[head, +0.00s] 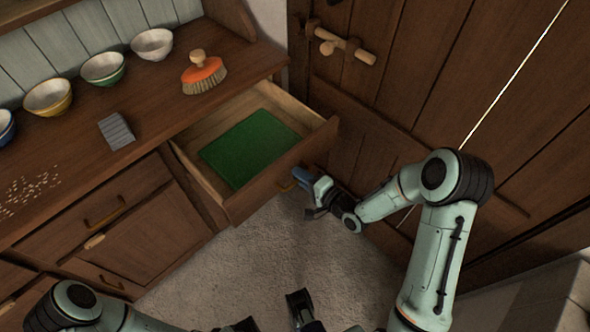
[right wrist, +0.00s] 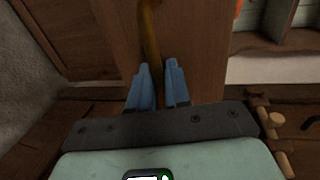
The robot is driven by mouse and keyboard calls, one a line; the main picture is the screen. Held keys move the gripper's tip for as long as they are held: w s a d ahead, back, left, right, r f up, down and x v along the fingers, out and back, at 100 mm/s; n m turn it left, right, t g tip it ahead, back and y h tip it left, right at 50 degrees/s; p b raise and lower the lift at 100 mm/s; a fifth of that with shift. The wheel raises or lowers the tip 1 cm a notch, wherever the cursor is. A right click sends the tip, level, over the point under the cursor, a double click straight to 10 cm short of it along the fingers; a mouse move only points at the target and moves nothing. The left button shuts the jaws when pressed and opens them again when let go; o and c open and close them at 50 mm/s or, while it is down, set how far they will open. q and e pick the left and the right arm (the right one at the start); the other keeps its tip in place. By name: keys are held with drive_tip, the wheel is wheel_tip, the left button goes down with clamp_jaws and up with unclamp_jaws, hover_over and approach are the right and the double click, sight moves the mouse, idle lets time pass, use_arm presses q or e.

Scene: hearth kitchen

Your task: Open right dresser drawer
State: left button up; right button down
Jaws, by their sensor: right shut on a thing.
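The right dresser drawer (head: 270,182) is pulled well out, and a green flat thing (head: 248,147) lies on its bottom. Its brass handle (head: 287,187) is on the front panel. My right gripper (head: 300,178) is at the handle, shut on it. In the right wrist view the blue fingers (right wrist: 159,85) are on either side of the brass handle (right wrist: 150,35), with the drawer front (right wrist: 195,45) behind. My left gripper (head: 298,308) shows only partly at the bottom edge; its fingers are not clear.
A wooden door (head: 400,80) is close on the right. The floor (head: 250,265) before the drawer is clear.

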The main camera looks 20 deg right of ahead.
drive_tip(key=shift+s+d, duration=0.15)
drive_tip(key=shift+s, duration=0.1)
drive_tip(key=c, duration=1.3)
unclamp_jaws()
drive_tip(key=p+v, duration=0.1)
drive_tip(key=v, duration=1.2)
drive_tip(key=shift+s, duration=0.2)
